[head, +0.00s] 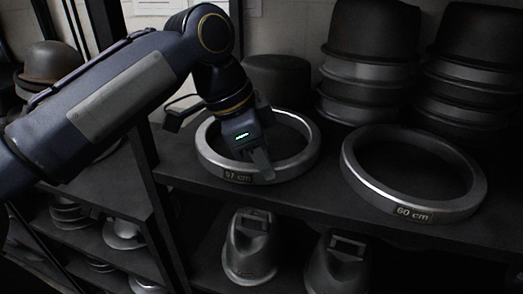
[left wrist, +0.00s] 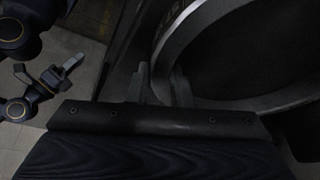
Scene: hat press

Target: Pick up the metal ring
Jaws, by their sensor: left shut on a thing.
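The metal ring marked 57 cm (head: 210,155) lies on the dark shelf in the middle of the head view. A second metal ring marked 60 cm (head: 469,198) lies apart to its right. My left gripper (head: 262,167) points down at the front wall of the 57 cm ring and is shut on it, just right of the label. In the left wrist view, the left fingers (left wrist: 161,90) are at the ring's edge (left wrist: 180,35). My right gripper (left wrist: 68,68) shows small at the left of that view, away from the ring; its jaw opening is unclear.
Stacked dark hat forms (head: 370,70) stand behind the rings, with another stack at the right edge. A dark round block (head: 277,75) stands behind the 57 cm ring. Metal forms (head: 250,245) sit on the lower shelf. A shelf post (head: 150,185) rises left of the ring.

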